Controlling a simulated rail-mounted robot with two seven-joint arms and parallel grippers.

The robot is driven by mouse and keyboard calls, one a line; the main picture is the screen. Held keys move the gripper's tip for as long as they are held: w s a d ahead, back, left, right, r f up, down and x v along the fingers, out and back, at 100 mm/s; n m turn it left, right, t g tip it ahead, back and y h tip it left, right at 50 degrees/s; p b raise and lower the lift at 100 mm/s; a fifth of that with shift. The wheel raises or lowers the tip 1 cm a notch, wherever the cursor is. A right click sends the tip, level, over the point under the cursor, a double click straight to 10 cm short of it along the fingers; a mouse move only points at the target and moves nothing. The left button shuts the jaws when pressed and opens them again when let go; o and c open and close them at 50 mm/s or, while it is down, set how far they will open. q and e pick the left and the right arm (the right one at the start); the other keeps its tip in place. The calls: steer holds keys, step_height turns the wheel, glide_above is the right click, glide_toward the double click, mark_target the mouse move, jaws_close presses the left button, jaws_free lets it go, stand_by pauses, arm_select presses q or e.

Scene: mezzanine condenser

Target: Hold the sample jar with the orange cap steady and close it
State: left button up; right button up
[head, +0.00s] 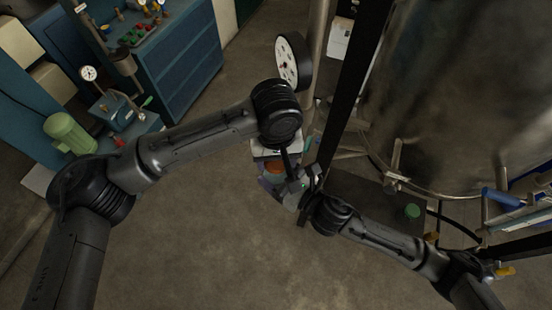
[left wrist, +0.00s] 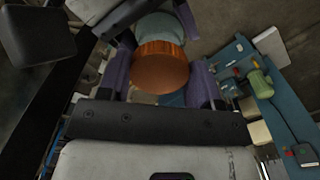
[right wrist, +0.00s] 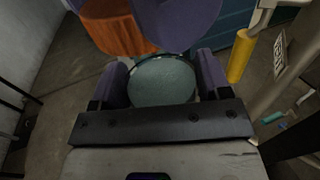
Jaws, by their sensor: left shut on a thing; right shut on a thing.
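The orange cap (left wrist: 160,68) sits between the purple pads of my left gripper (left wrist: 158,78), which is shut on it. The grey-teal sample jar (right wrist: 162,82) is between the purple pads of my right gripper (right wrist: 162,90), which is shut on it. In the right wrist view the cap (right wrist: 118,30) shows at the upper left, beside the jar and partly behind a purple finger. In the head view the cap (head: 275,167) is a small orange patch, and the arms hide most of the jar. Whether the cap is seated on the jar I cannot tell.
A large metal tank (head: 460,90) stands at the right with pipes and valves beside it. A blue cabinet (head: 180,60) and a green motor (head: 68,132) are at the left. A white dial gauge (head: 290,62) is behind my grippers. The floor in front is clear.

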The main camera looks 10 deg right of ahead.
mark_target(276, 176)
arm_select(q)
steer(key=shift+f, duration=0.9)
steer(key=shift+f, duration=1.05)
stand_by(3.9)
steer(key=shift+r, duration=0.15)
steer(key=shift+r, duration=0.2)
steer(key=shift+r, duration=0.5)
stand_by(1.0)
steer(key=shift+f, duration=0.15)
